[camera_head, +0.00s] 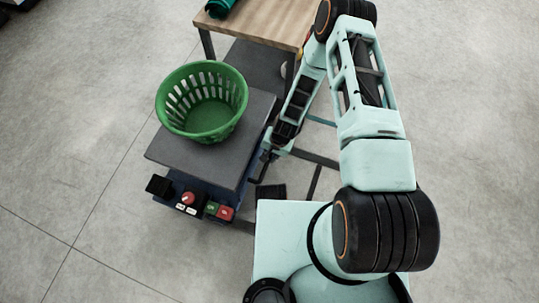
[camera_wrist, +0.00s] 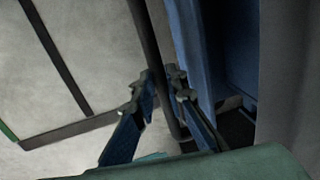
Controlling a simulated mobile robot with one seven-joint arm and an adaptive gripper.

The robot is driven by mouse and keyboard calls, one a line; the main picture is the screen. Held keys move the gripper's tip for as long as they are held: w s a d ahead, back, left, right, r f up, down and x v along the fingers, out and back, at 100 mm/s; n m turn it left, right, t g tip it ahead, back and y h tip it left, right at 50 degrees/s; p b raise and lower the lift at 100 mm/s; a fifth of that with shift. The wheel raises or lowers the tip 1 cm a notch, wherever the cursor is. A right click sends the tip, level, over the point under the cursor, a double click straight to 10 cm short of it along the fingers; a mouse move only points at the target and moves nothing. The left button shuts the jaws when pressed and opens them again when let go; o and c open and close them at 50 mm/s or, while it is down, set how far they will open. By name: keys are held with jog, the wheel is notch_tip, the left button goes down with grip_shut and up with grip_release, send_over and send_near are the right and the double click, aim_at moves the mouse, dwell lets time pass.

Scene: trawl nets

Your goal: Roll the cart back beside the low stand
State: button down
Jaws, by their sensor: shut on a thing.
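The cart (camera_head: 170,149) appears to be the grey-topped, blue-bodied unit left of my arm. A green slatted basket (camera_head: 212,128) stands upright on its top. My gripper (camera_head: 268,150) is at the cart's right edge, partly hidden by its own wrist. In the wrist view my gripper (camera_wrist: 163,85) is shut around a dark upright bar (camera_wrist: 150,40), seemingly the cart's handle, beside a blue wall (camera_wrist: 188,40). A wood-topped stand (camera_head: 265,18) with dark legs is just behind the cart; I cannot tell for sure that it is the low stand.
A red knob (camera_head: 187,198) and red and green buttons (camera_head: 218,211) sit on the cart's near side. Dark strips (camera_head: 314,183) run near the floor right of the cart. A dark green item (camera_head: 219,8) lies on the wooden top. The floor at left (camera_head: 80,130) is clear.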

jog(key=shift+w+a, duration=0.1)
jog(key=shift+a, duration=0.3)
jog(key=c, duration=2.1)
grip_release()
jog(key=shift+o, duration=0.8)
jog(key=shift+d, duration=0.1)
notch_tip(320, 180, up, 12)
jog(key=d, duration=0.2)
jog(key=shift+s, duration=0.4)
jog(key=shift+f, duration=0.1)
